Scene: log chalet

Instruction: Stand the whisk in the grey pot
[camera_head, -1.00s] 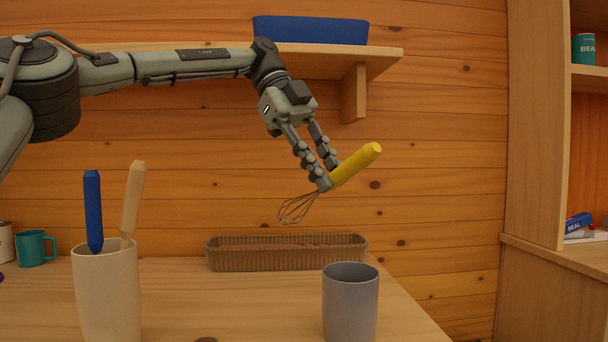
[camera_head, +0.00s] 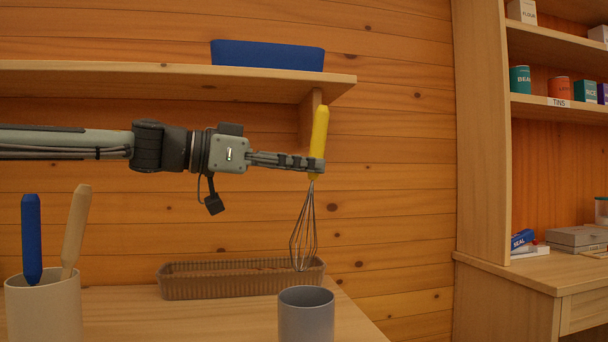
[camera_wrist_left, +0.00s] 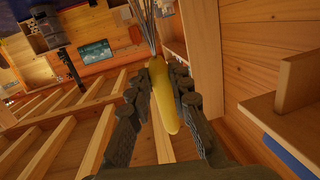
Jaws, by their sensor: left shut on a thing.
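The whisk has a yellow handle (camera_head: 319,132) and a wire head (camera_head: 304,232). My left gripper (camera_head: 316,164) is shut on the handle and holds the whisk nearly upright, wires down. In the left wrist view the yellow handle (camera_wrist_left: 162,95) lies between the two fingers, and the wires run out of the top of the picture. The grey pot (camera_head: 306,318) stands on the table below the whisk, cut off by the bottom edge of the head view. The wire head's lower end shows just above the pot's rim in the picture. My right gripper is not in view.
A cream pot (camera_head: 44,312) with a blue-handled and a wooden-handled tool stands at the left. A brown ribbed tray (camera_head: 215,285) lies behind the grey pot. A wall shelf (camera_head: 150,80) with a blue box (camera_head: 267,55) hangs above my left arm. Shelving stands at the right.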

